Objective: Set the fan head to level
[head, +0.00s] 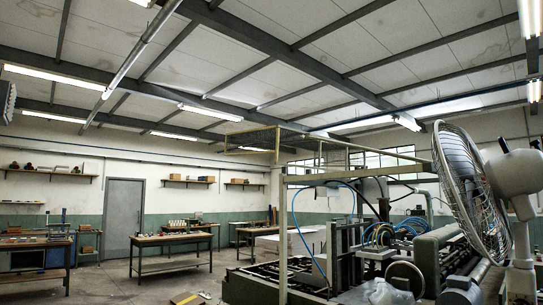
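The fan stands at the right edge, close to me. Its round wire cage (470,190) is seen nearly edge-on and faces left. The top of the cage lies further left than its bottom, so the head looks tipped with its face downward. The pale motor housing (515,173) sits behind the cage on the right. A pale upright post (522,245) runs down below the housing. The fan's base is out of the frame. Neither of my grippers shows in this view.
A large machine with a metal frame (283,235), rollers (435,245) and blue hoses stands left of the fan. A workbench (170,240) and a grey door (122,217) are further back. Bare floor (130,285) shows at lower left.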

